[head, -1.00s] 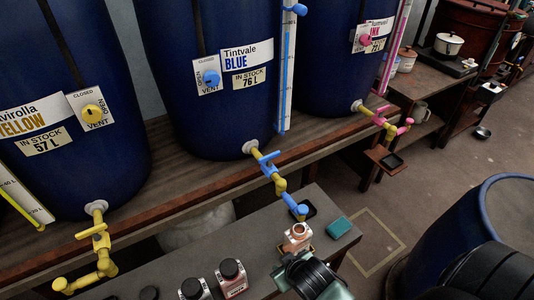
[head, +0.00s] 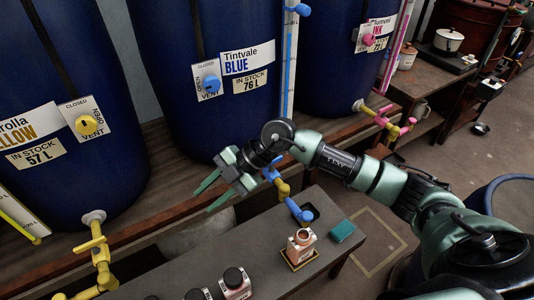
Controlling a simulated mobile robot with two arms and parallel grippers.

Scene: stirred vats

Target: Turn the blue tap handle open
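The blue tap's handle (head: 270,173) is on the shelf edge below the blue vat (head: 217,125). It is partly hidden behind my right wrist. The yellow pipe below it ends in a blue spout (head: 300,211). My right gripper (head: 202,201) is open and empty, with its green fingers pointing left, left of the tap handle. I cannot tell whether the gripper body touches the handle. An open-necked bottle (head: 301,247) stands on a small tray on the bench, near the spout. My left gripper is out of view.
A yellow tap (head: 97,250) is at the left and a pink tap (head: 393,127) at the right. Several capped bottles, one of them dark-capped (head: 234,283), stand on the bench's front. A teal block (head: 342,231) lies on the bench. A blue drum's rim (head: 490,190) shows at the right.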

